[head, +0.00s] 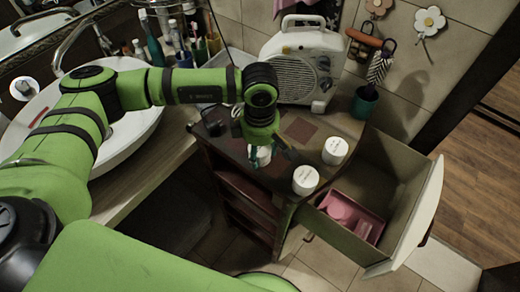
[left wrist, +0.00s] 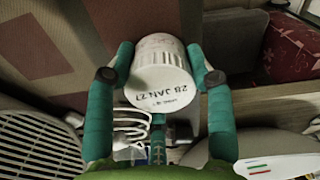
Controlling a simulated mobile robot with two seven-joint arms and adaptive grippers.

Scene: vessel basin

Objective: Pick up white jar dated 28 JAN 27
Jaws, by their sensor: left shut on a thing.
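The white jar (left wrist: 162,82) sits between the teal fingers of my left gripper (left wrist: 160,58) in the left wrist view. In the head view my left gripper (head: 264,150) is over the dark cabinet top, shut on the jar, which is mostly hidden there behind the fingers. I cannot tell whether the jar touches the cabinet top. My right gripper is not in view.
Two other white jars, a nearer one (head: 306,180) and a farther one (head: 335,150), stand right of the gripper. An open drawer (head: 405,215) holds a pink tray (head: 352,214). A white heater (head: 297,75) and a teal cup (head: 364,103) stand behind. A sink (head: 120,115) is left.

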